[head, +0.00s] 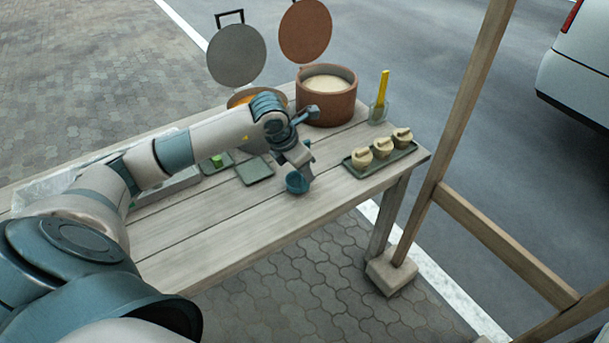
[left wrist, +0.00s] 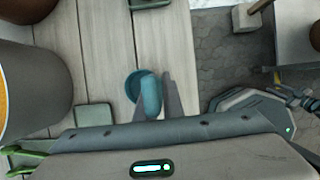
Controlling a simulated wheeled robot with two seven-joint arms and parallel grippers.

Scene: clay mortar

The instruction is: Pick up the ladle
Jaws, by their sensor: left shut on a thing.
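The ladle (head: 297,182) is teal with a round bowl. In the head view its bowl shows just below my left gripper (head: 303,160), near the front edge of the wooden table. In the left wrist view the ladle's rounded handle (left wrist: 151,96) lies between the fingers of my left gripper (left wrist: 160,98), with the bowl beside it. The left gripper is shut on the ladle. I cannot tell whether the bowl touches the table.
A brown clay pot (head: 327,107) of pale batter stands behind the gripper. A green tray (head: 403,155) with three beige pieces is to the right. A clear cup (head: 378,112) holds a yellow-handled tool. A small green plate (head: 254,171) lies left. A wooden post (head: 455,120) rises at right.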

